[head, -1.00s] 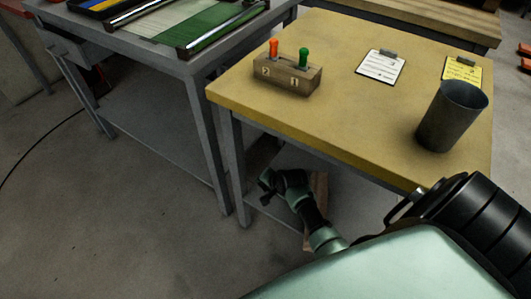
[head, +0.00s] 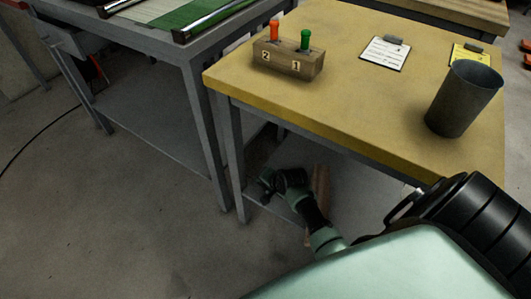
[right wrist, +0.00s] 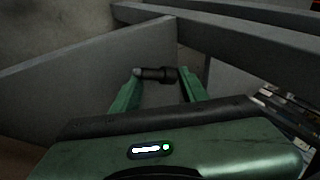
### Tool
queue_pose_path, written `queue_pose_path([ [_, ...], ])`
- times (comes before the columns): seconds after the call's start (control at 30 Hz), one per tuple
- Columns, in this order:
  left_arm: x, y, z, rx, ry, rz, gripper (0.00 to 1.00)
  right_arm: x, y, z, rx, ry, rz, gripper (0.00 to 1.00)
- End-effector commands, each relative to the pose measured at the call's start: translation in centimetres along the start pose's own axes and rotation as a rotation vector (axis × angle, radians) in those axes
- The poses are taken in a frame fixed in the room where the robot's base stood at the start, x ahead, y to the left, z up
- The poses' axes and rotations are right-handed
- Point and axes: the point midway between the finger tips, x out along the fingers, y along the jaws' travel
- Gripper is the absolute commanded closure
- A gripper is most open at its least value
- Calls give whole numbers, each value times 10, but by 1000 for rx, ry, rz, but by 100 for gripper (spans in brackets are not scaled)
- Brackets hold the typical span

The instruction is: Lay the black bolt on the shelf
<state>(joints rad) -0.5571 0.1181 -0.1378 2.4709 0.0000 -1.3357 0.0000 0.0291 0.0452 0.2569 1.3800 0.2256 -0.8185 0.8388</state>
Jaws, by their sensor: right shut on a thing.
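The black bolt (right wrist: 155,74) is a short dark cylinder lying crosswise between the green fingertips of my right gripper (right wrist: 160,80) in the right wrist view. My right gripper is shut on it. In the head view my right gripper (head: 265,187) is low beside the yellow-topped table, near its left front leg and the grey shelf (head: 355,185) under the tabletop. The bolt is too small and dark to make out there. Whether it touches the shelf cannot be told. My left gripper is not in view.
On the yellow tabletop (head: 350,100) stand a wooden block (head: 288,60) with orange and green pegs, clipboards and a dark cup (head: 463,98). A grey bench (head: 150,125) with its own lower shelf stands left. A wooden piece (head: 318,190) shows behind my arm.

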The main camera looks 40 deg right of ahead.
Motion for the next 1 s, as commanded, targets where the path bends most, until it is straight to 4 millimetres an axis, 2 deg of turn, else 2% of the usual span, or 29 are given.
queue_pose_path([
  [0.33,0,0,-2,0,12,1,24,1,0,0,0,1,-1,97],
  [0.37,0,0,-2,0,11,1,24,1,0,0,0,1,-1,54],
  [0.43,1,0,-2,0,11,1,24,1,0,0,0,1,-1,34],
  [0.47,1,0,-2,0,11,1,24,1,0,0,0,1,-1,31],
  [1.0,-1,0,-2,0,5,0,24,-1,5,1,-1,-2,9,31],
])
